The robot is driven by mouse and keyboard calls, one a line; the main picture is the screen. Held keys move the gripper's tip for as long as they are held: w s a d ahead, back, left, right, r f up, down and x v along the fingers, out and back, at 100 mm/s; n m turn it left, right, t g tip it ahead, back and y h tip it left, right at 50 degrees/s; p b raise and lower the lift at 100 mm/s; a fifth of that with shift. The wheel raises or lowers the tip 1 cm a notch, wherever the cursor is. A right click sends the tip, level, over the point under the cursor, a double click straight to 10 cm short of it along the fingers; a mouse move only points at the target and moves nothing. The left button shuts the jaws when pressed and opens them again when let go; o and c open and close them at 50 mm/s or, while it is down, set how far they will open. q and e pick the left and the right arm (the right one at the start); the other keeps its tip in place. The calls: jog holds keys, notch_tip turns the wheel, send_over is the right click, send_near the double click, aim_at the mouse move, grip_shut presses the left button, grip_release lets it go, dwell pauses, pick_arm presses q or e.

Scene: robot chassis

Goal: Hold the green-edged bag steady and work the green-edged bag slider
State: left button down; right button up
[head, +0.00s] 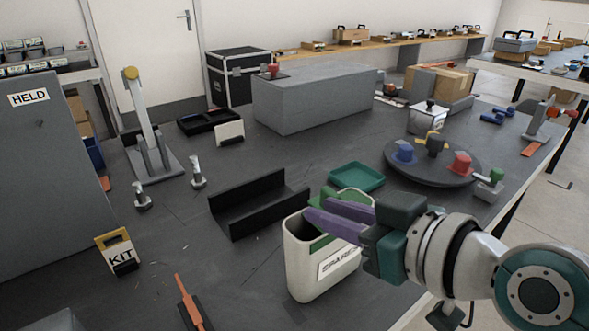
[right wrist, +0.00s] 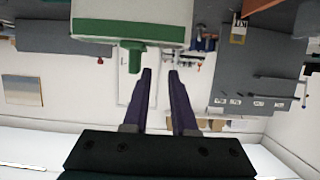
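The green-edged bag (head: 303,264) is a white, upright pouch with a label reading SPARE and a green top edge, at lower centre in the head view. Its white body and green edge (right wrist: 130,31) fill the top of the right wrist view. A green tab, seemingly the slider (right wrist: 134,58), sticks out from that edge. My right gripper (head: 317,215) reaches in from the right, its purple fingers at the bag's top and partly hiding it. In the wrist view, the gripper (right wrist: 160,72) is open and empty; the tab is just left of its fingertips. My left gripper is not in view.
A black angled channel (head: 258,205) lies left of the bag, a green tray (head: 357,177) behind it. A round dark turntable (head: 432,168) with coloured pieces stands behind the gripper. A KIT pouch (head: 117,250) and an orange tool (head: 188,300) are at left. Bare table lies between.

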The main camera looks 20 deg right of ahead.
jog(key=v, duration=0.5)
jog(key=shift+s+d+r, duration=0.15)
jog(key=shift+s+r, duration=0.05)
jog(key=shift+s, duration=0.15)
